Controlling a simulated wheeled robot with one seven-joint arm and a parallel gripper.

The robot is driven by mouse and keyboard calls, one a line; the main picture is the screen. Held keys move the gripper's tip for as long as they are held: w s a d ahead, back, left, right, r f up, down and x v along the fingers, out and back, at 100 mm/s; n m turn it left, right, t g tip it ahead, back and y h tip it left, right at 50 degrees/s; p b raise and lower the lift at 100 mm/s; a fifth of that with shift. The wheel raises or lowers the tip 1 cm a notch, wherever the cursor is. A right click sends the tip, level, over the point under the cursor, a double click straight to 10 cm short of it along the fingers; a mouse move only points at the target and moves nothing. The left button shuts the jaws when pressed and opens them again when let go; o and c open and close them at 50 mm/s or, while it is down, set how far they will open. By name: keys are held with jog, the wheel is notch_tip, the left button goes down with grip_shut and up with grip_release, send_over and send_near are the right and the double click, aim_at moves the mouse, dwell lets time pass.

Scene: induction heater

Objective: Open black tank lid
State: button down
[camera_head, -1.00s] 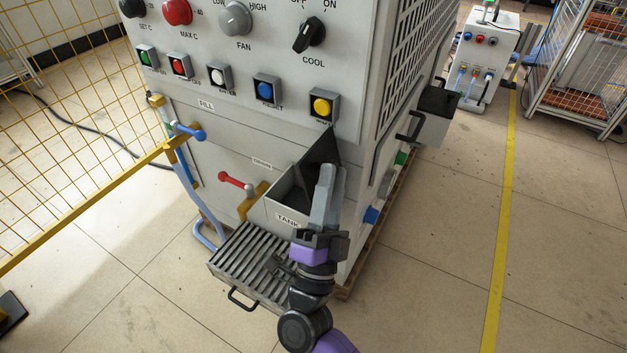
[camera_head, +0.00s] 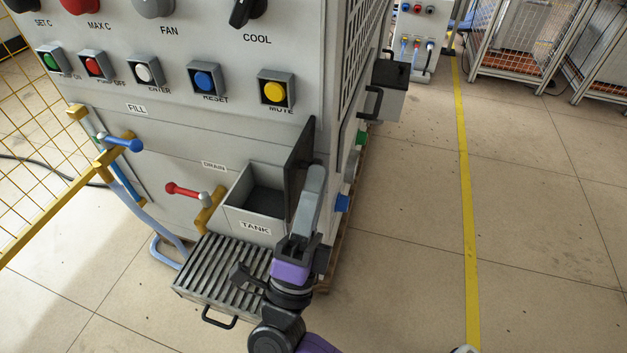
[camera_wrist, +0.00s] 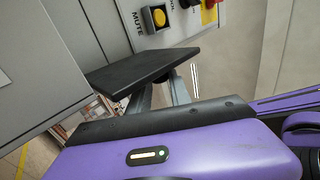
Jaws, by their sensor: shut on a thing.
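The black tank lid (camera_head: 299,162) stands swung up, near vertical, on the right side of the grey tank labelled TANK (camera_head: 254,212). The tank's dark inside shows from above in the head view. My gripper (camera_head: 312,180) is at the lid's right, outer side, its grey fingers pointing up along it. In the wrist view the lid (camera_wrist: 150,72) is a dark slab just beyond the fingers (camera_wrist: 160,95). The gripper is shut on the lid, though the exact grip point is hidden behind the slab.
A slatted grey tray (camera_head: 215,280) with a black handle sits below the tank. The red drain lever (camera_head: 182,190) and blue fill lever (camera_head: 125,143) are to the left. A blue fitting (camera_head: 342,202) sticks out at the right. Open floor lies right, with a yellow line (camera_head: 465,200).

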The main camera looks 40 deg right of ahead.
jog(key=c, duration=1.2)
grip_release()
jog(key=shift+c, duration=0.2)
jog(key=p+v, duration=0.1)
jog(key=v, duration=0.6)
jog(key=shift+a+f, duration=0.25)
jog(key=shift+a, duration=0.05)
jog(key=shift+s, duration=0.15)
